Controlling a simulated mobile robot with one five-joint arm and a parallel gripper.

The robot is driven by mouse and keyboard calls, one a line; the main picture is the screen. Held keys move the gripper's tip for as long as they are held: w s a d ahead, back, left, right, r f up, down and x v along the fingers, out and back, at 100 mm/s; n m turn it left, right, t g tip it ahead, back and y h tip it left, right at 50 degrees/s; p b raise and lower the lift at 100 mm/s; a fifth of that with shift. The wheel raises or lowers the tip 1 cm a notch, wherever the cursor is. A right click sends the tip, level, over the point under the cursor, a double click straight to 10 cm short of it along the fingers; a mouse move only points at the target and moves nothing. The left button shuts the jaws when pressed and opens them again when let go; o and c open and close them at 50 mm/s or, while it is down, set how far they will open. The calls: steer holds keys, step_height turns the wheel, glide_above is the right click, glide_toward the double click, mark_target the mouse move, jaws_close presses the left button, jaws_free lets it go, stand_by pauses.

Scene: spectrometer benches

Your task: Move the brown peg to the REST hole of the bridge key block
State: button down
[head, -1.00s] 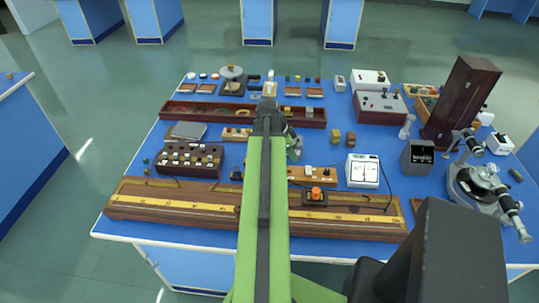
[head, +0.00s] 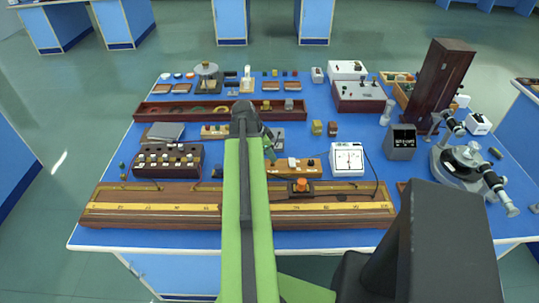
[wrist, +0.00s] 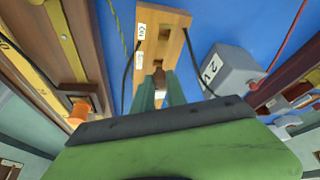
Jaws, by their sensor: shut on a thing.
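The bridge key block is a light wooden block (wrist: 172,30) with two small white labels, one reading like "ON"; the other is too small to read. In the head view the block (head: 312,175) lies mid-bench with dark knobs on top. The brown peg (wrist: 159,76) is between the two teal fingers of my gripper (wrist: 160,94), which is shut on it. The peg is over the block's near end in the wrist view; I cannot tell whether it sits in a hole. In the head view my gripper (head: 270,153) is at the block's left end, and the peg is hidden.
A long slide-wire board with an orange knob (head: 301,184) lies in front of the block. A white meter (head: 347,158) stands to the right. Cables run beside the block.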

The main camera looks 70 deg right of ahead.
steer(key=shift+f+b, duration=1.1)
steer(key=shift+f, duration=0.3)
steer(key=c, duration=1.3)
jaws_free()
steer(key=shift+o, duration=0.2)
steer(key=p+v, duration=1.6)
steer(key=v, duration=0.1)
steer(key=shift+r, duration=0.2)
steer(key=shift+a, duration=0.15)
